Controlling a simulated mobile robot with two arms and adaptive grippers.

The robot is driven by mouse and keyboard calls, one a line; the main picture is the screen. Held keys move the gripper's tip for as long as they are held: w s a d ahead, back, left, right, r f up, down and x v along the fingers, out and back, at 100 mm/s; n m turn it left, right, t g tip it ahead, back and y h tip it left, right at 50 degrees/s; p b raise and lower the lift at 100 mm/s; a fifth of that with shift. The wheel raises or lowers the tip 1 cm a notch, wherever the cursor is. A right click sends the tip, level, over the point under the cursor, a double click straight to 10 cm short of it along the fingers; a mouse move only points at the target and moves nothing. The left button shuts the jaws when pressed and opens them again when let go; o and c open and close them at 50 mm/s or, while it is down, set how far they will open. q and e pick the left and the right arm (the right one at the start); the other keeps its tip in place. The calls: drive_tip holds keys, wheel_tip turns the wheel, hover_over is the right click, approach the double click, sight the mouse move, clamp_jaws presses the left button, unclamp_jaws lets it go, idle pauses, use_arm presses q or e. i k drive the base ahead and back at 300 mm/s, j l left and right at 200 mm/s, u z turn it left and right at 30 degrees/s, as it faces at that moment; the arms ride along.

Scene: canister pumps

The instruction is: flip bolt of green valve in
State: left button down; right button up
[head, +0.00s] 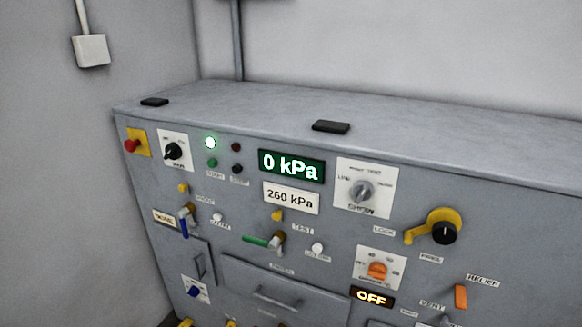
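The green valve (258,241) is on the front of the grey panel, below the pressure displays. Its green lever points left, roughly level, from a metal hub with a brown part. A small yellow piece (277,215) sits just above the hub, apart from the lever; it may be the bolt, but it is too small to tell its position. A white round knob (318,249) is to the right of the valve. Neither of my grippers is in view.
A blue-handled valve (185,226) points down at the left. A yellow lock lever (433,222) with a black knob juts out at right. The green display (291,166) reads 0 kPa. An orange dial (377,270) sits above an OFF sign. The cabinet top is mostly clear.

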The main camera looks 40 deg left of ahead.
sight(276, 216)
drive_tip(key=k+u, duration=0.45)
drive_tip(key=k, duration=0.7)
